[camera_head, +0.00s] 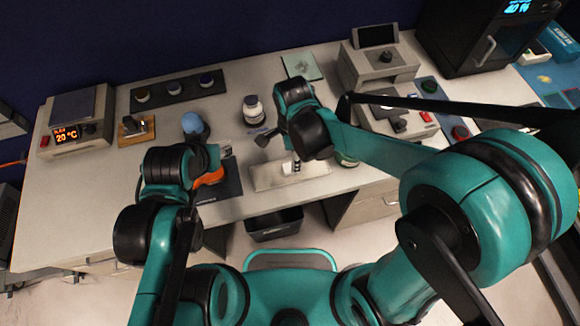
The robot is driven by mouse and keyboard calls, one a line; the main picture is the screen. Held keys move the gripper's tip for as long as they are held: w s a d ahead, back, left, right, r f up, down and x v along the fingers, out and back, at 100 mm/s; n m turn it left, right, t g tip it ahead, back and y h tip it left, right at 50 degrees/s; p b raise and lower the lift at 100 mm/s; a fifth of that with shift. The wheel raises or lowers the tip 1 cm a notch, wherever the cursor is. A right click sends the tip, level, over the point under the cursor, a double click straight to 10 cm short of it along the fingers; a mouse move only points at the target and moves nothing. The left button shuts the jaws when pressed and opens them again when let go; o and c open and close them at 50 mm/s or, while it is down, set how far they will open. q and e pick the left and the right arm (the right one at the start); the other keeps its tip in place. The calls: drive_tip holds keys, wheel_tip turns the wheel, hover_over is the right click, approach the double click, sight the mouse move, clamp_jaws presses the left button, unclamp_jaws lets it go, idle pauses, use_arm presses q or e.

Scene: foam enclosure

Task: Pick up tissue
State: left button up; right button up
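I cannot make out a thing that is surely the tissue. A small whitish thing (225,147) lies beside my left gripper (212,158), and a small white thing with dark marks (290,167) is at the pale tray (262,178). My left gripper is low over the bench, close to an orange thing (210,179) on a dark mat. Its fingers are too small and covered to read. My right gripper (264,140) is above the bench, behind the pale tray and in front of a white bottle. Its wrist hides part of the bench, and its opening is unclear.
The white bottle (253,109) and a blue rounded thing (193,124) stand mid-bench. A black rack (175,91) with several jars is at the back. A dark bin (273,224) sits below the front edge. The bench's left front is clear.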

drive_tip(key=f+b, duration=0.1)
drive_tip(key=f, duration=0.2)
drive_tip(key=f+b, duration=0.1)
drive_tip(key=f, duration=0.2)
drive_tip(key=shift+w+f, duration=0.2)
drive_tip(key=shift+f, duration=0.05)
drive_tip(key=c, duration=0.9)
drive_tip(key=shift+o, duration=0.2)
drive_tip(key=shift+r, duration=0.5)
drive_tip(key=r, duration=0.1)
drive_tip(key=r+p, duration=0.2)
drive_tip(key=r, duration=0.1)
drive_tip(key=shift+s+d, duration=0.2)
drive_tip(key=shift+d, duration=0.15)
drive_tip(key=s+d+r+p, duration=0.2)
drive_tip(key=s+d+r, duration=0.3)
drive_tip(key=d, duration=0.4)
drive_tip(key=shift+s+r+p, duration=0.35)
drive_tip(key=shift+s+r, duration=0.05)
drive_tip(key=shift+r, duration=0.15)
drive_tip(key=shift+c, duration=0.5)
